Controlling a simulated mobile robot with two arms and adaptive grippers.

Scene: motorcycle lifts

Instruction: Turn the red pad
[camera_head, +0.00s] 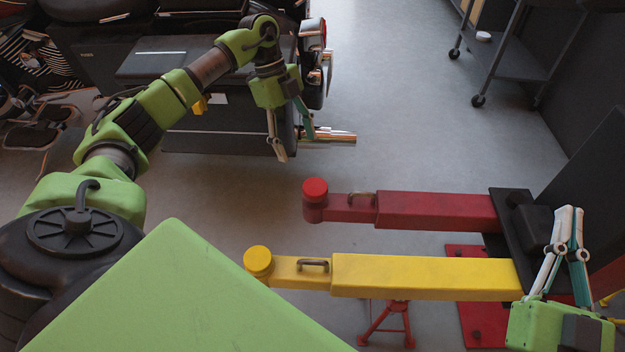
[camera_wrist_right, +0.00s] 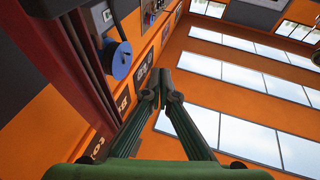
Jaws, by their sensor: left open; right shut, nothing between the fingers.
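The red pad (camera_head: 315,189) is a round disc on the left end of the red lift arm (camera_head: 436,211). A yellow pad (camera_head: 257,261) sits on the left end of the yellow lift arm (camera_head: 425,276), nearer to me. My left gripper (camera_head: 294,149) is open and empty, above and left of the red pad, apart from it. My right gripper (camera_head: 569,212) is shut and empty at the right, by the dark bracket where the lift arms end. In the right wrist view its fingertips (camera_wrist_right: 160,82) meet, pointing up toward the walls.
A black cabinet-like unit (camera_head: 220,127) with chrome pipes stands behind my left arm. A red stand (camera_head: 388,325) is under the yellow arm. A grey cart (camera_head: 515,62) on wheels is at the back right. The floor between is clear.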

